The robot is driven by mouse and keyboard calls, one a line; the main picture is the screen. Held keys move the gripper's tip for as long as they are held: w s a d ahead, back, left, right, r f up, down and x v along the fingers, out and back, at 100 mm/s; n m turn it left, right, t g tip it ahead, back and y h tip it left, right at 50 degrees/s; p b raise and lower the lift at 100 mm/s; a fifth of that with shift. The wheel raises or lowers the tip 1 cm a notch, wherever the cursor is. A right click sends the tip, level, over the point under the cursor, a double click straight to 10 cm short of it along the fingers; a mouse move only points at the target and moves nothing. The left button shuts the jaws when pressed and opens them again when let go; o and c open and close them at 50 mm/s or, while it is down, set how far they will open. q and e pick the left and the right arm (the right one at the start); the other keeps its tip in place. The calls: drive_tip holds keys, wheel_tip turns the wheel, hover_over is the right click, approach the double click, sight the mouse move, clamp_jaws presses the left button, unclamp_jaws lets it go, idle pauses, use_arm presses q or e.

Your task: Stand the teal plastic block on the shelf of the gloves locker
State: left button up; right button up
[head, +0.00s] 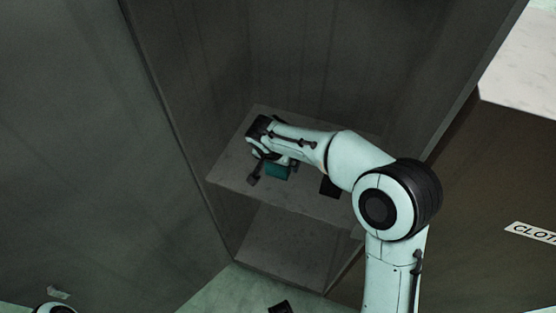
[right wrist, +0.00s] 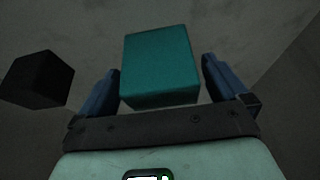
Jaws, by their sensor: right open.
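The teal block (head: 278,172) is at the shelf (head: 232,168) inside the open grey locker, partly hidden by my right gripper. My right gripper (head: 262,164) is inside the locker at the block. In the right wrist view the teal block (right wrist: 160,68) sits between the two blue fingers of my right gripper (right wrist: 162,88), with a gap on both sides. The jaws are open. The block looks upright, and its contact with the shelf is not clearly visible. My left gripper is not in view.
A black block (head: 329,187) stands on the same shelf, to the right; it also shows in the right wrist view (right wrist: 38,80). Locker walls rise around the shelf. A partly readable label (head: 532,233) is on the right. A dark object (head: 280,307) shows at the bottom edge.

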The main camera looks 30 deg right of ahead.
drive_tip(key=p+v, duration=0.1)
drive_tip(key=v, duration=1.1)
drive_tip(key=shift+r, duration=0.1)
